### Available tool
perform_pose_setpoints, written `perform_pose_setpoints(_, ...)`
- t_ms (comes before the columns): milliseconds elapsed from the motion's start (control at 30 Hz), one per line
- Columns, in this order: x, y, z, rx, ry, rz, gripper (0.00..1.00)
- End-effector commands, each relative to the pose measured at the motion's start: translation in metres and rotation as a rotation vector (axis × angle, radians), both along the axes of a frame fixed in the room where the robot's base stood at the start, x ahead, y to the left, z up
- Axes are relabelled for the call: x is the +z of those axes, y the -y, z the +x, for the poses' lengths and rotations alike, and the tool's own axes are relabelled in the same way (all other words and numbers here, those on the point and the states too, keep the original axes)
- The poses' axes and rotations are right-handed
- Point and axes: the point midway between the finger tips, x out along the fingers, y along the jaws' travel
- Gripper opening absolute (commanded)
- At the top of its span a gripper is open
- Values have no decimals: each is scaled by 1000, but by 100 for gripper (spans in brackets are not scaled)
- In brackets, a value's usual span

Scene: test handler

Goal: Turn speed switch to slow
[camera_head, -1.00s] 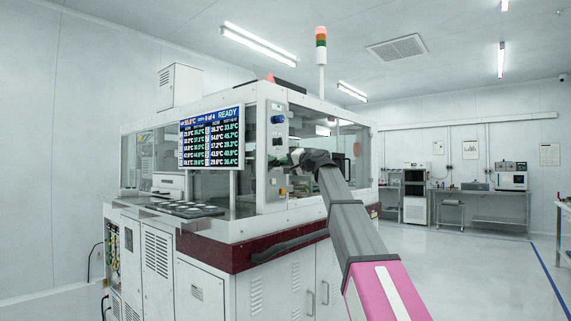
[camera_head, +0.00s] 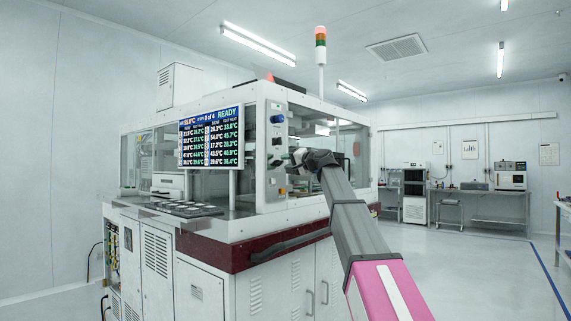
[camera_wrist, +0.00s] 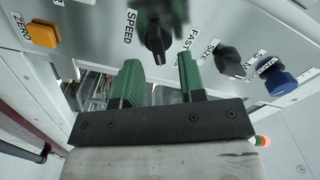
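The speed switch (camera_wrist: 157,40) is a black knob on the grey control panel, under the printed word SPEED. The word FAST is printed to its right, and its other position label is hidden. My gripper (camera_wrist: 160,68) has two green fingers standing apart with nothing held between them. The knob shows just beyond the fingertips, roughly in line with the gap; I cannot tell whether they touch it. In the head view my gripper (camera_head: 283,160) is at the machine's narrow control panel (camera_head: 277,136), where the speed switch is too small to make out.
In the wrist view an orange ZERO button (camera_wrist: 42,35) is at the left. A black size knob (camera_wrist: 228,60) and a blue knob (camera_wrist: 279,80) are at the right. A screen (camera_head: 211,138) reading READY hangs left of the panel. Floor at the right is open.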

Motion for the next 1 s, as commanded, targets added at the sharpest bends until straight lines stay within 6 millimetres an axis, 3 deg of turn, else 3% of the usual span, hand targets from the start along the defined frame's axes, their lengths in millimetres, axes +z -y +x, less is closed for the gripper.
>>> perform_pose_setpoints(433, -1, 63, -50, -3, 1, 1, 37)
perform_pose_setpoints(633, -1, 73, -58, 0, -1, 1, 37)
perform_pose_setpoints(1000, 0, 75, -58, 0, -1, 1, 37)
